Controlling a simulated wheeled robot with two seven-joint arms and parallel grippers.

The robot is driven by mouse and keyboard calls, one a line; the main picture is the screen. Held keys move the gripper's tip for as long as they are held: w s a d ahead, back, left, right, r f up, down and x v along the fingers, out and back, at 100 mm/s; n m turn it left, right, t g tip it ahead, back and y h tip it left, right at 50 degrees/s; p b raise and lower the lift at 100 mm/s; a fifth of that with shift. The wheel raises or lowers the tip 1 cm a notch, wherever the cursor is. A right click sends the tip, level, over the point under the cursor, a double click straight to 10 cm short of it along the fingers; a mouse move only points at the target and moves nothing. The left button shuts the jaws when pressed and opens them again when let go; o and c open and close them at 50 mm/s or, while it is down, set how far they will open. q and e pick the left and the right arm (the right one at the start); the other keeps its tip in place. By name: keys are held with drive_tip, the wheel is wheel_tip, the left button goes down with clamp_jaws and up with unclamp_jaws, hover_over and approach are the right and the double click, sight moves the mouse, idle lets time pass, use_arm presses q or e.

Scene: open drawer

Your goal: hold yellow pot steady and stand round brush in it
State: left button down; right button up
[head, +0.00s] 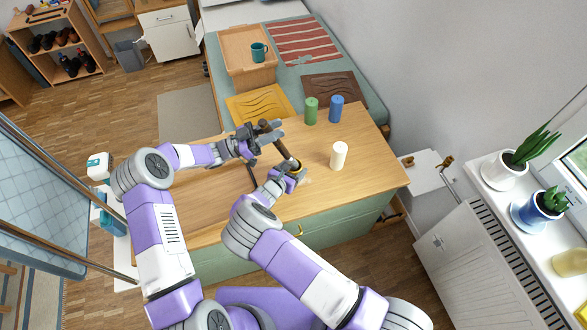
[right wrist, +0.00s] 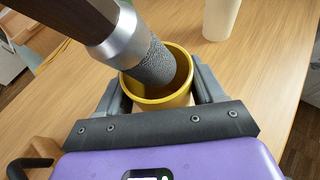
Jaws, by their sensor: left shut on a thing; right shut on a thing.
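The yellow pot (right wrist: 160,98) sits between the fingers of my right gripper (right wrist: 160,95), which is shut on it. In the head view my right gripper (head: 294,172) is low over the wooden table, and the pot is mostly hidden by it. The round brush (right wrist: 125,40) has a dark handle, a silver collar and a grey bristle head. It is tilted, with its bristle end down inside the pot's mouth. In the head view my left gripper (head: 266,133) is shut on the brush's dark handle (head: 281,148), above and left of the pot.
A cream cylinder (head: 339,155) stands on the table right of the pot. A green cylinder (head: 311,111) and a blue cylinder (head: 336,109) stand at the table's back edge. A dark thin object (head: 252,178) lies left of my right gripper. The table's right end is clear.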

use_arm(q)
drive_tip(key=shift+f, duration=1.65)
drive_tip(key=c, duration=0.8)
unclamp_jaws()
drive_tip(key=shift+o, duration=0.2)
drive_tip(key=v, duration=1.2)
use_arm(e)
drive_tip(key=o, duration=1.2)
drive_tip(key=shift+c, duration=0.2)
